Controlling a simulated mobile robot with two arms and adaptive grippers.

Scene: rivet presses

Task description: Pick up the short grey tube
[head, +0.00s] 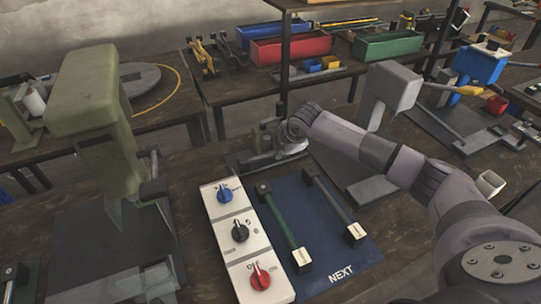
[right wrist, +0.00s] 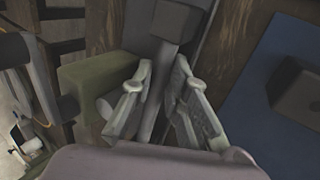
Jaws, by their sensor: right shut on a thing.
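My right gripper (right wrist: 160,88) is shut on a grey tube (right wrist: 153,108), which runs between its two pale fingers and has a dark square block at its far end. In the head view my right gripper (head: 266,145) is small and partly lost among grey fixture parts behind the blue mat, so its grip cannot be made out there. A dark grey rod (head: 333,196) with a pale square end lies on the blue mat. A green rod (head: 280,218) lies beside it. My left gripper is not in view.
The blue mat (head: 318,262) is marked NEXT. A white panel with knobs (head: 233,215) lies left of it. A green press (head: 100,130) stands at the left, a grey press (head: 392,86) behind my right arm, and a blue press (head: 480,64) farther right.

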